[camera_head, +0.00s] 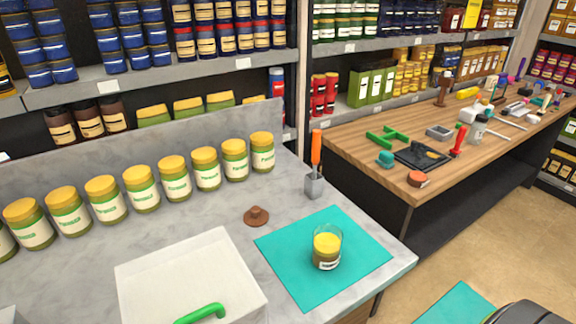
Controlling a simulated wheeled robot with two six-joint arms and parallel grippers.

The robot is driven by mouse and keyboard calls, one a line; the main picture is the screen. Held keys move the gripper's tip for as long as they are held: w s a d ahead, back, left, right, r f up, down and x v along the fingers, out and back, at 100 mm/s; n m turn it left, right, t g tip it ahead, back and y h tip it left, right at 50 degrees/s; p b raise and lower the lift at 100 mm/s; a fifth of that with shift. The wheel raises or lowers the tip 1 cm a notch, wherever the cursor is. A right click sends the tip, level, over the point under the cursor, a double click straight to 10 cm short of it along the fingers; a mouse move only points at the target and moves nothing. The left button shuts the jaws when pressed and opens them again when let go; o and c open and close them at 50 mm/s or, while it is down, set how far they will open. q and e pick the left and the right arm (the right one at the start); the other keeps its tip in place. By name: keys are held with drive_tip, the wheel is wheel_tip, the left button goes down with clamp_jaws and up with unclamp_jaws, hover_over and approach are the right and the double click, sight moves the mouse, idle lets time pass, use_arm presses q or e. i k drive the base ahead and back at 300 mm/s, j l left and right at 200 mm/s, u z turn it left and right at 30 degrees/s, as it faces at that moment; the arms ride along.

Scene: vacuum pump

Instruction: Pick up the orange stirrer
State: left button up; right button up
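The orange stirrer (316,147) stands upright in a small grey holder (314,186) near the back right of the grey counter. Its orange upper part shows above the holder, and its lower end is hidden inside. Neither of my grippers shows in the head view.
A glass jar with yellow contents (327,246) stands on a teal mat (300,285) in front of the holder. A brown knobbed lid (257,216) lies to its left. A white box (150,270) with a green handle (200,313) is at front. Yellow-lidded jars (173,178) line the back.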

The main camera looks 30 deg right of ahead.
sight(316, 133)
drive_tip(key=z, duration=1.25)
